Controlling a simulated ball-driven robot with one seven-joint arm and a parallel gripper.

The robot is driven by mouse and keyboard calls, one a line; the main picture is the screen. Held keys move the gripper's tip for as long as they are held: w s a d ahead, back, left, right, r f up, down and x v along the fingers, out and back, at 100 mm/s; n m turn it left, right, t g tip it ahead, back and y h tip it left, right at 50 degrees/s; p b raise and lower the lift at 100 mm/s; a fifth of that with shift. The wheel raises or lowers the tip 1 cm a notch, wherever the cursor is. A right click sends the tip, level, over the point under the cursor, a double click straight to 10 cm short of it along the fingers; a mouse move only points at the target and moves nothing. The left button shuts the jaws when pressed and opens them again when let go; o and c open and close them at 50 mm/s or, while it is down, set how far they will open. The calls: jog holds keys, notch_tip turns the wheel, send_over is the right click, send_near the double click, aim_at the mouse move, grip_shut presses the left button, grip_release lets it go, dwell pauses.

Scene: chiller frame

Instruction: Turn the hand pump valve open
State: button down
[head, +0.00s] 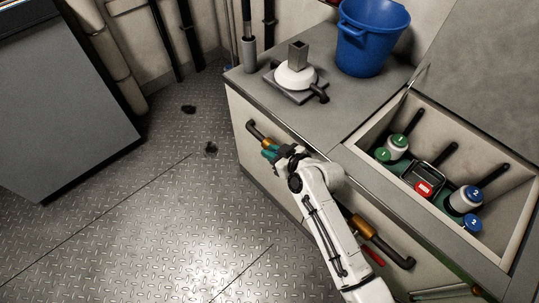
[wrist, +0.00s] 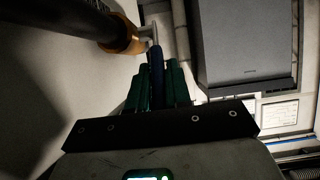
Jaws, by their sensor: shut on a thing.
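A dark pipe with a brass valve body (head: 267,142) runs along the front of the cabinet. In the wrist view the brass collar (wrist: 126,35) and a pale stem lead to a dark blue lever handle (wrist: 156,62). My gripper (head: 270,153) reaches to the valve from the right, and its green fingers (wrist: 157,80) are shut on the blue handle. The handle lies roughly in line with the fingers. In the head view my gripper hides most of the handle.
A second brass valve (head: 361,226) with a red handle (head: 374,256) sits farther right on the cabinet front. On top are a white domed fitting (head: 294,76), a blue bucket (head: 366,42) and an open bin (head: 480,235) with several tools.

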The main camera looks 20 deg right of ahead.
jog(key=t+b, duration=0.1)
jog(key=b, duration=0.3)
jog(key=s+f+t+b, duration=0.1)
jog(key=b, duration=0.3)
jog(key=f+t+y+b, duration=0.1)
jog(key=b, duration=0.3)
jog(key=shift+s+d+f+t, duration=0.1)
jog(key=shift+s+d+t, duration=0.15)
jog(key=shift+s+t, duration=0.05)
jog(key=shift+s+t+y+b, duration=0.1)
jog(key=shift+t+y+b, duration=0.25)
jog(key=shift+b, duration=0.9)
jog(key=c, duration=1.1)
grip_release()
jog(key=shift+c, duration=0.2)
jog(key=v, duration=1)
jog(key=shift+s+r+p, duration=0.2)
jog(key=shift+s+p, duration=0.1)
jog(key=shift+s, duration=0.05)
jog(key=shift+d, duration=0.1)
jog(key=shift+c, duration=0.2)
